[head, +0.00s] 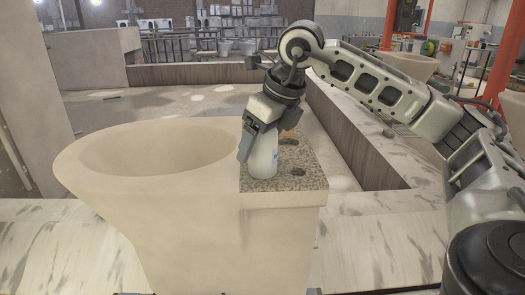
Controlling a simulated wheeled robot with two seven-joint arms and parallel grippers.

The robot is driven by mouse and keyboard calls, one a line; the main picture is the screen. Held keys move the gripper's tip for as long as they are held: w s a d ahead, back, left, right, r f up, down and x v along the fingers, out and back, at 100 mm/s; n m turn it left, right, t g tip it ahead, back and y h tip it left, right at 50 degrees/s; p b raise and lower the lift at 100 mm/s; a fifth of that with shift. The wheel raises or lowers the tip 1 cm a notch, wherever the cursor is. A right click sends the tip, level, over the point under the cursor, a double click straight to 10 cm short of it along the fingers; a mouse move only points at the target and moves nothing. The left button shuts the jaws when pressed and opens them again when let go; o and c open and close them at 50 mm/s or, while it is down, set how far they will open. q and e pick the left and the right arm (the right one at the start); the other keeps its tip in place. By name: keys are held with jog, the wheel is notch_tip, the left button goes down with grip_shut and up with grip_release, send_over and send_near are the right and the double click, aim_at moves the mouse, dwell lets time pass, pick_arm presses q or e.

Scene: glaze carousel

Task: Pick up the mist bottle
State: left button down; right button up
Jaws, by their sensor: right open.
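The mist bottle (263,161) is white with a small blue mark. It stands on the speckled stone-like top (303,178) at the right end of a large cream toilet-shaped piece (150,200). My right gripper (258,145) comes down from above, its fingers around the bottle's upper part. The gripper is open, and I cannot tell whether a finger touches the bottle. The bottle's upper part is hidden by the gripper. My left gripper is not in view.
A low wood-sided wall (350,135) runs behind on the right. The marble-look surface (385,240) at the right front is clear. Red posts and other basins stand far back.

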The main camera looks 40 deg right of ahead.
jog(key=shift+f, duration=0.1)
jog(key=c, duration=1.1)
jog(key=shift+c, duration=0.7)
